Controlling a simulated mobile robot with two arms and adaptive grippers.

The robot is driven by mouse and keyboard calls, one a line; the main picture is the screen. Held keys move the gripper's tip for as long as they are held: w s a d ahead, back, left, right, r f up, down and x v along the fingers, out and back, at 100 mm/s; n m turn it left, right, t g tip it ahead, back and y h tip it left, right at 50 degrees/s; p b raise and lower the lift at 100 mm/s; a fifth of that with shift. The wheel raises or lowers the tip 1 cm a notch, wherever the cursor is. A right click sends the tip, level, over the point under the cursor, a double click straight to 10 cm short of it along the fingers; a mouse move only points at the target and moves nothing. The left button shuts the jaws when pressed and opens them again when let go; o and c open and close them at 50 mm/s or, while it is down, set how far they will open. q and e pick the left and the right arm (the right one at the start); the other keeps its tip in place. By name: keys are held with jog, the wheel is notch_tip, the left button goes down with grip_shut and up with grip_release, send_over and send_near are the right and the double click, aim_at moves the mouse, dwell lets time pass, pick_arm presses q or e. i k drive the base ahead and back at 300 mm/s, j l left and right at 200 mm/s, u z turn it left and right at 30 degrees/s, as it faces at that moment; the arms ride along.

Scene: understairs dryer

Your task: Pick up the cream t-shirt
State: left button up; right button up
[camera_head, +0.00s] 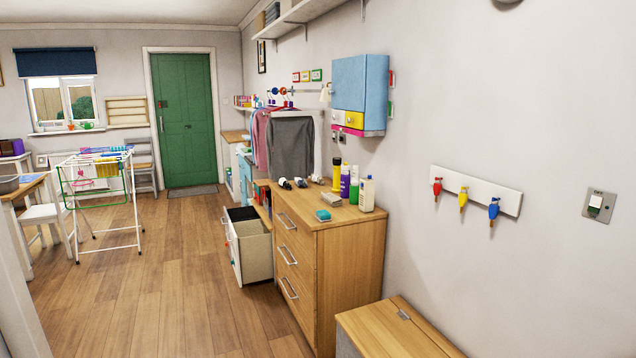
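I cannot make out a cream t-shirt for certain. A white drying rack (137,205) stands at the left with small coloured and pale items on it, too small to tell apart. A grey garment (291,145) and a pinkish one (261,140) hang from a rail along the right wall. Neither of my grippers is in view.
A wooden chest of drawers (335,265) stands along the right wall with bottles on top. Beyond it, a pale open drawer or bin (255,252) juts into the walkway. A wooden box (390,332) is close at the front right. The wooden floor (165,280) is clear towards the green door (186,120).

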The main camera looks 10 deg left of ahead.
aim_at(316, 178)
jog(key=i+j, duration=0.25)
jog(key=i, duration=0.25)
jog(key=i+j, duration=0.4)
jog(key=i+j+z, duration=0.1)
jog(key=i+j, duration=0.25)
jog(key=j, duration=0.2)
jog(key=i+j+z, duration=0.1)
jog(key=i+j, duration=0.25)
jog(key=j, duration=0.15)
jog(key=i+j, duration=0.35)
jog(key=j, duration=0.2)
jog(key=i+j+z, duration=0.1)
jog(key=i+j, duration=0.25)
jog(key=j, duration=0.2)
jog(key=i+j, duration=0.3)
jog(key=j, duration=0.25)
jog(key=i+j+z, duration=0.15)
jog(key=i+j, duration=0.2)
jog(key=j, duration=0.2)
jog(key=i+j, duration=0.3)
jog(key=j, duration=0.3)
jog(key=j+z, duration=0.3)
jog(key=j, duration=2)
jog(key=k+j, duration=0.3)
jog(key=j, duration=0.15)
jog(key=k+j, duration=0.3)
jog(key=j, duration=0.2)
jog(key=k+j+z, duration=0.1)
jog(key=k+j, duration=0.55)
jog(key=j, duration=0.25)
